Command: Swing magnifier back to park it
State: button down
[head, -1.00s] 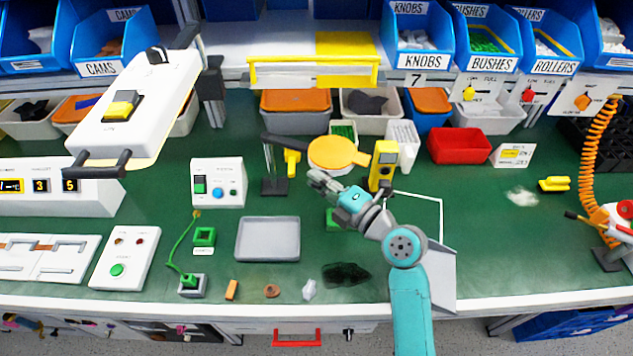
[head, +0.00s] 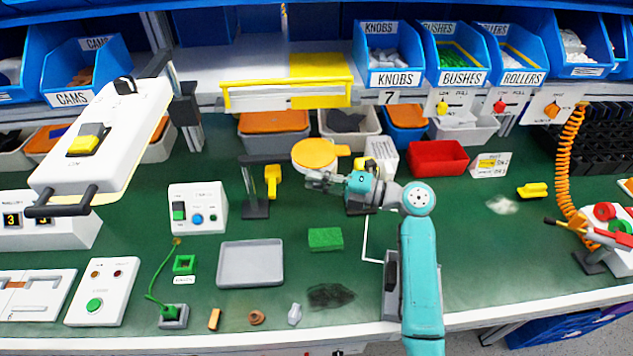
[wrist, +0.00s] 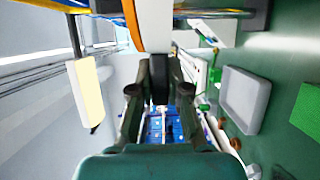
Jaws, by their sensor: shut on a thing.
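The magnifier (head: 315,153) is a round orange-yellow head with a short yellow tab on its right. It is on a dark arm (head: 266,159) that runs left to a black upright stand (head: 255,197). My gripper (head: 314,178) is at the near side of the head, reaching in from the right. In the wrist view my gripper (wrist: 160,88) is shut on a dark part of the magnifier between its fingers. The head, pale with an orange edge (wrist: 151,22), fills the top middle there. The exact spot of contact is partly hidden.
A yellow item (head: 273,181) stands right of the stand. Bins with orange lids (head: 274,124) stand behind the magnifier, under a shelf with a yellow rail (head: 287,96).

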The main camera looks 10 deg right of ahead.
jog(key=shift+w+d+r, duration=0.1)
jog(key=shift+w, duration=0.05)
jog(key=c, duration=1.1)
grip_release()
jog(key=shift+w, duration=0.1)
jog(key=v, duration=1.2)
